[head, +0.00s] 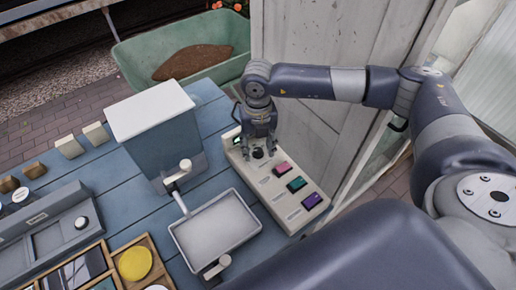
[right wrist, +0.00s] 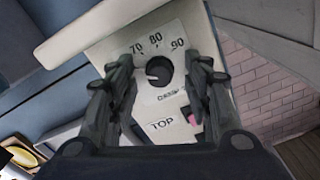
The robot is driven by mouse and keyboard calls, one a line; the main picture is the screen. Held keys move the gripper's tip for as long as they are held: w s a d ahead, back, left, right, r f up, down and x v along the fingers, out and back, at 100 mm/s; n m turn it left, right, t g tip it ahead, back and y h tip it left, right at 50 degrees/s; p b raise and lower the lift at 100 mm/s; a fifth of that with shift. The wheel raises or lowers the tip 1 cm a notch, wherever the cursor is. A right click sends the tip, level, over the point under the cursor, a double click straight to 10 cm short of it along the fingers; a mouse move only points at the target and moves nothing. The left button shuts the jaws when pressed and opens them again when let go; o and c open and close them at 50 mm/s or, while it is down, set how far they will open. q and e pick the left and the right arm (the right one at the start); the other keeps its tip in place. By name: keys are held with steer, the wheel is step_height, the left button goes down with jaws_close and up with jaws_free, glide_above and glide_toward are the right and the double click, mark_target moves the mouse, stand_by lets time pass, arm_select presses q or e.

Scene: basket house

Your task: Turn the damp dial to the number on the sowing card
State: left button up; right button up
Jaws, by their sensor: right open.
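The black round damp dial (right wrist: 160,70) sits on a pale panel (right wrist: 208,50) printed 70, 80 and 90 in the right wrist view. A light mark shows on the dial's left side; I cannot tell exactly which number it points to. My right gripper (right wrist: 163,88) is open, with one finger on each side of the dial; I see no clear contact. In the head view the right gripper (head: 260,150) points down over the far end of the panel (head: 285,214), and the dial (head: 258,153) shows below it. I cannot identify the sowing card. My left gripper is not in view.
Pink (head: 281,169), teal (head: 296,184) and purple (head: 312,201) blocks line the panel. Left of it are a grey tray (head: 252,232) and a white-topped blue box (head: 150,108). A weathered board wall (head: 330,50) stands close behind the right arm.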

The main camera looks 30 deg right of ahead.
jaws_close()
steer(key=shift+m, duration=0.3)
steer(key=m+b, duration=0.1)
steer(key=m, duration=0.1)
steer(key=shift+f+m, duration=0.1)
steer(key=shift+m, duration=0.2)
steer(key=shift+m+b, duration=0.85)
steer(key=shift+m, duration=1.35)
